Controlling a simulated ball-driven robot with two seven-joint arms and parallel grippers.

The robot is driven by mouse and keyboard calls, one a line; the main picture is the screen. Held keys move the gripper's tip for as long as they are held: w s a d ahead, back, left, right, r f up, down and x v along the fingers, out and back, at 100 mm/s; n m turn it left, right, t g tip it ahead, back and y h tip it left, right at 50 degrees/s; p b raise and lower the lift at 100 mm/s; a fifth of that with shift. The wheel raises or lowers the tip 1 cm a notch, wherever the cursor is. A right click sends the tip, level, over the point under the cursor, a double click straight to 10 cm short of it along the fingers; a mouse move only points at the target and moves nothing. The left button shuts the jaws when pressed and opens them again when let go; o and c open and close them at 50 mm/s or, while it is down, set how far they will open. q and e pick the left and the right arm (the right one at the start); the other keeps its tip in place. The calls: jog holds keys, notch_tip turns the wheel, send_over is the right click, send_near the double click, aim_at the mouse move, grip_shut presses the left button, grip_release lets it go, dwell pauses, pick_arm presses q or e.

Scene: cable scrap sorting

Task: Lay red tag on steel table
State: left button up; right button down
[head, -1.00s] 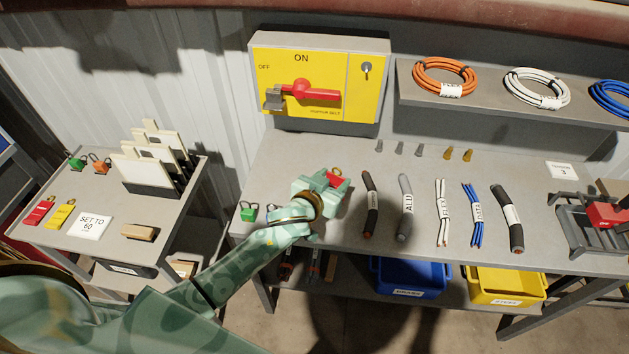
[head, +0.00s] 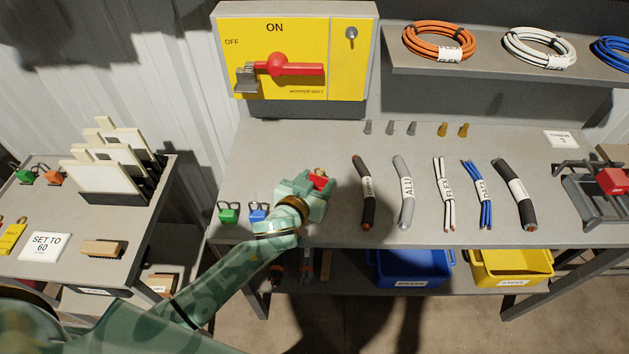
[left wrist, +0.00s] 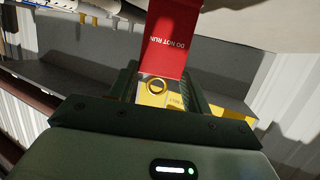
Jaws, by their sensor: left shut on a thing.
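My left gripper (head: 318,183) is shut on a red tag (head: 320,180), above the left part of the grey steel table (head: 285,150). In the left wrist view the red tag (left wrist: 172,38) reads "DO NOT RUN". It extends out beyond the fingers (left wrist: 160,92), and a brass-coloured ring shows at its near end between them. In the head view the gripper hides most of the tag. The gap between tag and tabletop is hard to judge. My right gripper is not in view.
A yellow switch box (head: 345,65) with a red handle stands behind. Green (head: 228,215) and blue (head: 258,213) padlocks lie left of the gripper. A black cable piece (head: 367,200) lies to its right, with more cables beyond. Bare tabletop shows behind the gripper.

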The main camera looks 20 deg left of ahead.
pick_arm(q)
jog(key=shift+a+f, duration=0.1)
jog(key=shift+f, duration=0.15)
jog(key=o, duration=1.2)
jog(key=shift+w, duration=0.1)
jog(key=shift+c, duration=0.2)
jog(key=shift+r, duration=0.1)
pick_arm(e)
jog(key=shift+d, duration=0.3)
pick_arm(q)
jog(key=shift+r, duration=0.25)
jog(key=p+v, duration=0.2)
jog(key=v, duration=1)
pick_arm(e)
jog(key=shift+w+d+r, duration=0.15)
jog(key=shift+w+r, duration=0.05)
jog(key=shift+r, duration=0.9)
